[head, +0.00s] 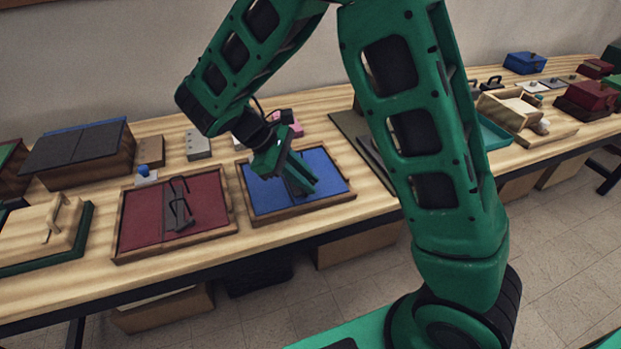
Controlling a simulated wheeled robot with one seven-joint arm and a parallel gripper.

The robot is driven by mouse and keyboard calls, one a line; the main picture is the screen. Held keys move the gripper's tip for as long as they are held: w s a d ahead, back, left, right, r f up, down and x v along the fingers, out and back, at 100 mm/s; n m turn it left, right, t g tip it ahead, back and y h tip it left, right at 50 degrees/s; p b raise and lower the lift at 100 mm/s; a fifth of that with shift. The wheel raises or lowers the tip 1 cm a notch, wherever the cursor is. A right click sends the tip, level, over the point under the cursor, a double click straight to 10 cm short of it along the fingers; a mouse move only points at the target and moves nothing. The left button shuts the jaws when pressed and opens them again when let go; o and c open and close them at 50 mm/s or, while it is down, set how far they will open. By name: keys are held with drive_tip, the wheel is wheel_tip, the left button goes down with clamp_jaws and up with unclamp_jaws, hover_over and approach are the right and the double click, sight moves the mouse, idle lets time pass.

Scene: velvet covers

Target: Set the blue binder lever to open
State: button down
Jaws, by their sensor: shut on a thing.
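The blue binder (327,170) lies in a wooden-framed tray on the table, left of my large green arm link in the head view. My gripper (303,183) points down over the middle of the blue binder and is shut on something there. This appears to be the binder's lever, but the fingers hide it and its position cannot be told.
A dark panel (350,126) is to the right. Bare table shows in front.

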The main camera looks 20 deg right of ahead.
drive_tip(key=shift+a+h, duration=0.65)
drive_tip(key=shift+h, duration=0.45)
drive_tip(key=c, duration=1.7)
unclamp_jaws()
drive_tip(key=shift+o, duration=0.2)
drive_tip(key=shift+a, duration=0.15)
drive_tip(key=v, duration=1)
drive_tip(key=shift+w+a, duration=0.2)
drive_tip(key=shift+a, duration=0.15)
